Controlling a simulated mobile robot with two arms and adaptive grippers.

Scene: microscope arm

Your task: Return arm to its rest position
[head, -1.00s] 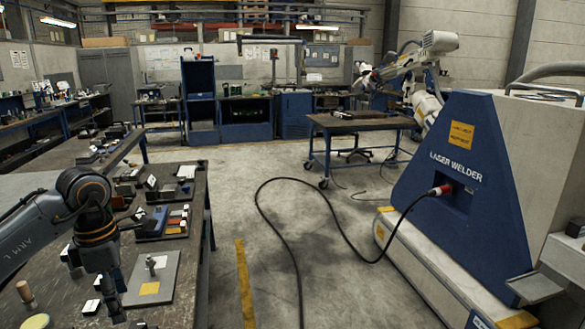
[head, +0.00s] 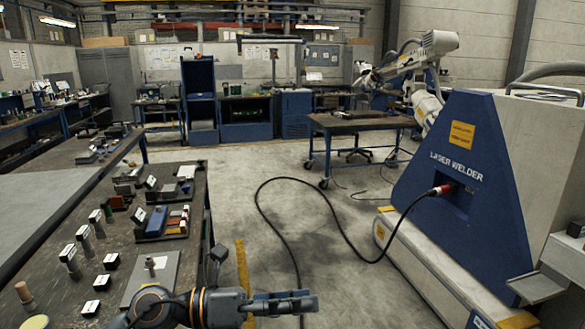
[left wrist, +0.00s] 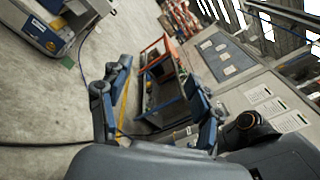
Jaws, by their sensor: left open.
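My left arm lies low across the bottom edge of the head view. My left gripper (head: 300,302) points to the right, beside the near bench's right end and in front of the floor. It is open, with nothing between its fingers. In the left wrist view my left gripper (left wrist: 157,75) shows two fingers wide apart with the room behind them. A white jointed arm (head: 425,60) rises behind the blue laser welder (head: 440,200), far from my gripper. No microscope arm can be made out for certain. My right gripper is not in view.
The near bench (head: 125,245) holds several small blocks, tools and a grey plate (head: 135,285) with a metal post. A black cable (head: 330,215) curves over the floor to the welder. The concrete floor (head: 225,180) between bench and welder is mostly clear.

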